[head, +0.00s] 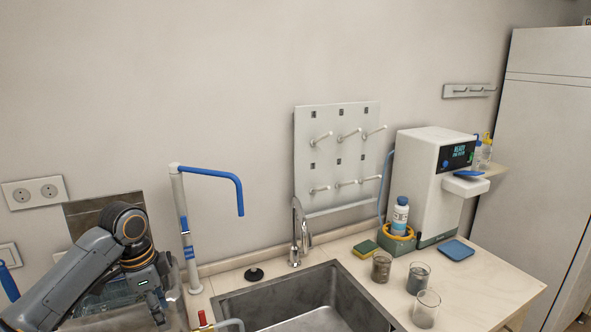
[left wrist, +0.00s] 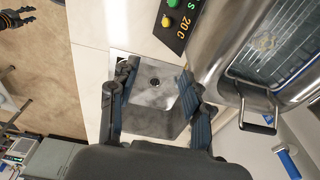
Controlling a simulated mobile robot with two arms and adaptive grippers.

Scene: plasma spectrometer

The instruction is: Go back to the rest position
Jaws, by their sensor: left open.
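My left arm comes in from the lower left in the head view, with its dark gripper (head: 163,300) pointing down left of the sink; its fingertips are hard to make out there. In the left wrist view the left gripper (left wrist: 159,78) is open, its two blue-padded fingers wide apart with nothing between them. Below them is a small steel basin (left wrist: 158,105) with a dark round spot in its floor.
A steel box with a glass lid (left wrist: 285,45) and a black handle (left wrist: 256,117) lies close right of the fingers. A post with a blue arm (head: 213,173) stands beside my gripper. The sink (head: 310,300), beakers (head: 418,277) and white instrument (head: 432,180) are further right.

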